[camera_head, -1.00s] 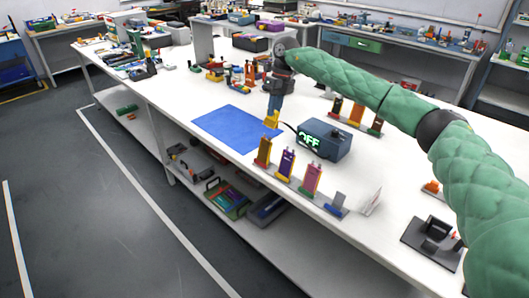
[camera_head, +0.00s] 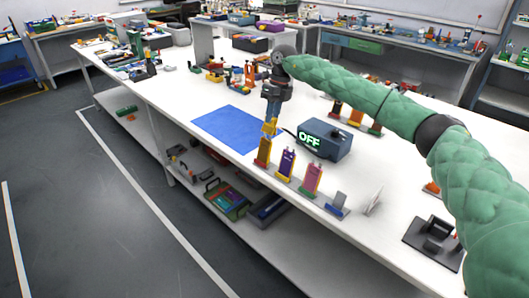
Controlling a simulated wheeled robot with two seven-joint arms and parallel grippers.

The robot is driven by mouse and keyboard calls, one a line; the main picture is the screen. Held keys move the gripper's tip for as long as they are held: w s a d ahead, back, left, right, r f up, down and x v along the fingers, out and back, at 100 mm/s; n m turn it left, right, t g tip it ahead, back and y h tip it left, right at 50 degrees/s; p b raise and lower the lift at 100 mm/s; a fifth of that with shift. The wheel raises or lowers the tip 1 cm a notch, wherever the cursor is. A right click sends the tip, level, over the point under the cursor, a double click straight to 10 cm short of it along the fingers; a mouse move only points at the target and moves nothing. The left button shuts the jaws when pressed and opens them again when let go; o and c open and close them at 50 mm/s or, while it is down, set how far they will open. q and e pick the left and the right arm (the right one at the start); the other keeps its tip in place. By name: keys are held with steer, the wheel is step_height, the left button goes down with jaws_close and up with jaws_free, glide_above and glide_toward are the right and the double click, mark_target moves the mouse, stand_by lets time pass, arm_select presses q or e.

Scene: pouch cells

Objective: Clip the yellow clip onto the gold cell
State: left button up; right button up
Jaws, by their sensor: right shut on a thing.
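My right gripper (camera_head: 271,117) is shut on the yellow clip (camera_head: 269,128) and points down over the front row of cells. The gold cell (camera_head: 263,153) stands upright at the left end of that row. The clip is right at the cell's top edge in this view; whether it touches the cell is too small to tell. The purple cell (camera_head: 287,162) and the pink cell (camera_head: 312,178) stand to the right in the same row. My left gripper is not in view.
A blue-grey box (camera_head: 325,140) reading "OFF" stands just right of the gripper. A blue mat (camera_head: 234,128) lies left of it. More upright cells (camera_head: 356,115) stand behind the box.

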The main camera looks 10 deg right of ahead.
steer(key=shift+b+x, duration=0.4)
steer(key=shift+x, duration=0.55)
stand_by(0.5)
steer(key=o, duration=1.3)
steer(key=shift+p+v, duration=0.75)
steer(key=shift+v, duration=1.8)
steer(key=shift+r+p, duration=1)
steer(key=shift+r, duration=2)
